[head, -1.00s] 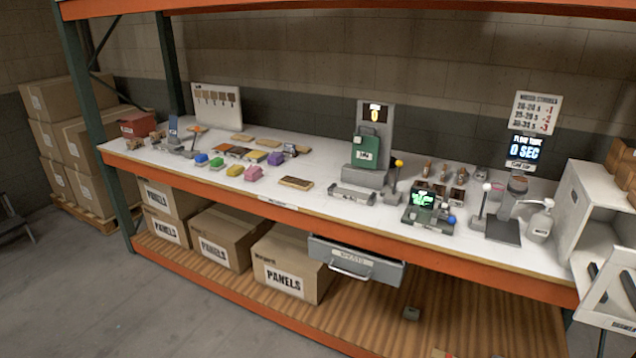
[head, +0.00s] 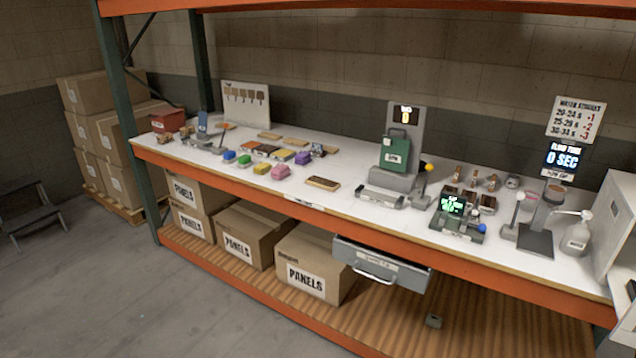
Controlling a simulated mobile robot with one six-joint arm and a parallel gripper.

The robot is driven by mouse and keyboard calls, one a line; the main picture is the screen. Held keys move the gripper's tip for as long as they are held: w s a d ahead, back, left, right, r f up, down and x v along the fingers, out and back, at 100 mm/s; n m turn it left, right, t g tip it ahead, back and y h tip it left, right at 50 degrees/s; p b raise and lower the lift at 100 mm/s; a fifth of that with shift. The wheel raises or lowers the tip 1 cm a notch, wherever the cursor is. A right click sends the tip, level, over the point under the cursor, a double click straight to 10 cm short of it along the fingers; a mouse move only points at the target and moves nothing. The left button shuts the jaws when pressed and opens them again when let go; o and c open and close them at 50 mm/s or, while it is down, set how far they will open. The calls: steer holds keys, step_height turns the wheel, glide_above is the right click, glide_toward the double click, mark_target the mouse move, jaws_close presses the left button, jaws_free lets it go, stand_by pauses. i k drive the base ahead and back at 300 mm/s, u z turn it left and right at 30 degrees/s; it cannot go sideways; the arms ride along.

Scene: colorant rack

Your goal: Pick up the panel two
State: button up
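Several flat wooden panels lie on the white shelf top. Light tan ones lie toward the back: a left panel (head: 269,135), a middle panel (head: 295,141) and a right panel (head: 326,149). A darker brown panel (head: 323,183) with a pale edge lies alone near the front edge. I cannot read a number on any of them, so I cannot tell which is panel two. Boxes marked "PANELS" (head: 306,281) stand on the lower shelf; their contents are hidden. My gripper is not in view.
Coloured blocks, including a pink one (head: 281,172), lie left of the brown panel. A green dispenser (head: 395,150) stands to its right. A grey drawer (head: 381,265) hangs below the top.

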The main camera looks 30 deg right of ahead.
mark_target(317, 181)
steer(key=i, duration=0.95)
steer(key=z, duration=0.05)
